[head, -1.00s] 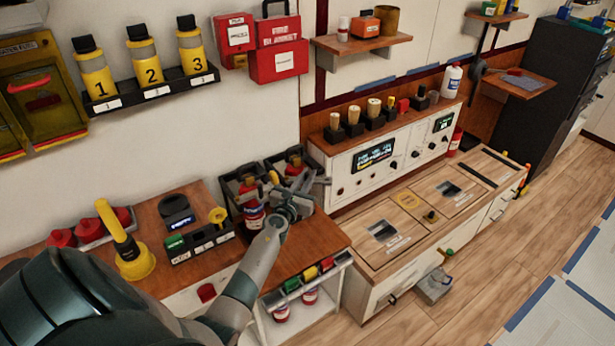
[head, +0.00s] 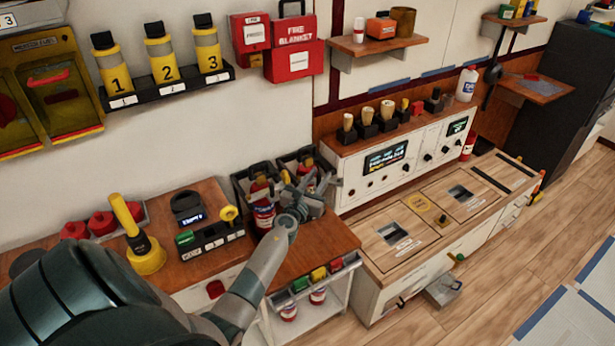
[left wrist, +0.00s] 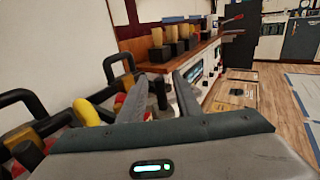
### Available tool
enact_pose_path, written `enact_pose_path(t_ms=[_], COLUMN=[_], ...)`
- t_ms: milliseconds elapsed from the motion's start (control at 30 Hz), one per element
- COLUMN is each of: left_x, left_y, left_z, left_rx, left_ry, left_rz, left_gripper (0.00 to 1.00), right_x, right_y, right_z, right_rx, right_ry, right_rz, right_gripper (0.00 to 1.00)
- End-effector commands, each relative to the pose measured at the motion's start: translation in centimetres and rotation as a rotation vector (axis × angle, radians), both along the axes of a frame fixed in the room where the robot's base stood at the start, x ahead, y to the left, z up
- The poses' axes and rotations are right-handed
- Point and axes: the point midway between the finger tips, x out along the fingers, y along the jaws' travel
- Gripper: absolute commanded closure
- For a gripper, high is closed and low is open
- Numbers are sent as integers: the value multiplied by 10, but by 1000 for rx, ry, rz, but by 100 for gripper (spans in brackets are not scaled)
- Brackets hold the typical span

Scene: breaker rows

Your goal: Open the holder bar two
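Two black holders with dark bars stand side by side on the brown table. The left holder (head: 239,186) has a red extinguisher (head: 263,210) in it. The right holder (head: 301,153) is partly hidden behind my left gripper. I cannot read a number on either holder. My left gripper (head: 322,192) is in front of the right holder, its fingers apart. In the left wrist view the fingers (left wrist: 160,92) are spread, with dark parts showing beyond the gap. A black holder bar (left wrist: 118,58) stands left of them. Contact cannot be told. My right gripper is not in view.
A yellow plunger (head: 146,255) and a black labelled rack (head: 212,238) stand left of the holders. A white console (head: 385,160) and a wooden-topped cabinet (head: 430,215) stand to the right. A shelf of yellow bottles (head: 165,85) hangs above.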

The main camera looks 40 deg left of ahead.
Motion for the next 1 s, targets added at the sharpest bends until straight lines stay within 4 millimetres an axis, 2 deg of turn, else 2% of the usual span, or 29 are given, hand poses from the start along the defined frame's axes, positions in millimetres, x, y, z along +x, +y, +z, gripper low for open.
enact_pose_path(t_ms=[267, 600, 800, 1000], left_x=[-26, -86, -123, -151], left_y=[-7, -24, -35, -42], left_z=[1, 0, -1, -2], left_rx=[-1, -1, -1, 0], left_ry=[2, 3, 2, 3], left_rz=[-1, -1, -1, 0], left_gripper=[69, 69, 69, 69], right_x=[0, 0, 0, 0], right_y=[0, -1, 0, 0], right_z=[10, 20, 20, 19], right_rx=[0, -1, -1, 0], right_ry=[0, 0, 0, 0], right_rz=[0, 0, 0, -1], right_gripper=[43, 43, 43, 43])
